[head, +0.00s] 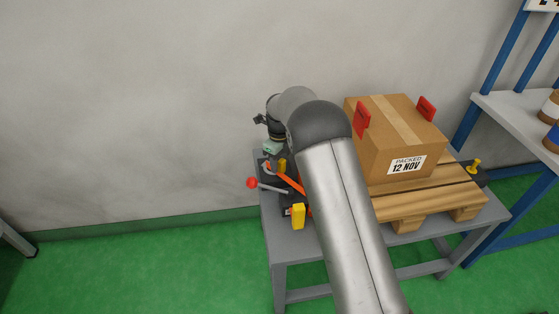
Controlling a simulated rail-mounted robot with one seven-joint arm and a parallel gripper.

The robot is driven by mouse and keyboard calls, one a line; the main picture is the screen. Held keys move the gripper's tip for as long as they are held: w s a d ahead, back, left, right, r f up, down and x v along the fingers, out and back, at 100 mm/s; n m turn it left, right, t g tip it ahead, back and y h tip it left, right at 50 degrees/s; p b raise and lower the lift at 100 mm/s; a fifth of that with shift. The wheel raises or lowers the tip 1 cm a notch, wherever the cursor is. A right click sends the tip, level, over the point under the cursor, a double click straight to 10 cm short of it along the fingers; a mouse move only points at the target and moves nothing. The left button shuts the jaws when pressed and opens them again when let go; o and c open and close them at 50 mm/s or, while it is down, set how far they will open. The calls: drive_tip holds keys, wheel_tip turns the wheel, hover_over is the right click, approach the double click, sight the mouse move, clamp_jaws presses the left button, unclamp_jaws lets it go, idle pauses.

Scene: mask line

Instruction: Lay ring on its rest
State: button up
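My gripper (272,147) is at the left end of the grey table, above a dark fixture (266,184). It is small in view and partly hidden by my own arm, so its fingers cannot be made out. A small pale curved piece (267,168) shows just below my gripper; I cannot tell whether it is the ring. I cannot pick out the ring's rest for certain. An orange strip (287,178) runs across the fixture, and a lever with a red ball (252,183) sticks out to the left.
A grey table (280,246) carries a wooden pallet (440,200) with a cardboard box (402,150) and red corner pieces (427,108). A yellow block (298,216) is at the table's front left. A blue-framed shelf (500,105) stands right.

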sight(280, 160)
wheel_tip(280, 160, up, 12)
drive_tip(key=p, duration=0.2)
drive_tip(key=shift+r, duration=0.25)
drive_tip(key=s+d+r+n, duration=0.3)
drive_tip(key=s+d+n, duration=0.2)
drive_tip(key=s, duration=0.2)
drive_tip(key=s+d+r+n, duration=0.4)
drive_tip(key=s+d+n, duration=0.1)
drive_tip(key=s, duration=0.3)
drive_tip(key=s+d+f+n, duration=0.2)
drive_tip(key=s+n, duration=0.5)
drive_tip(key=s, duration=0.5)
drive_tip(key=s+d+f+n, duration=0.2)
drive_tip(key=s+d+n, duration=0.3)
drive_tip(key=s, duration=0.8)
drive_tip(key=n, duration=0.3)
drive_tip(key=shift+s, duration=0.25)
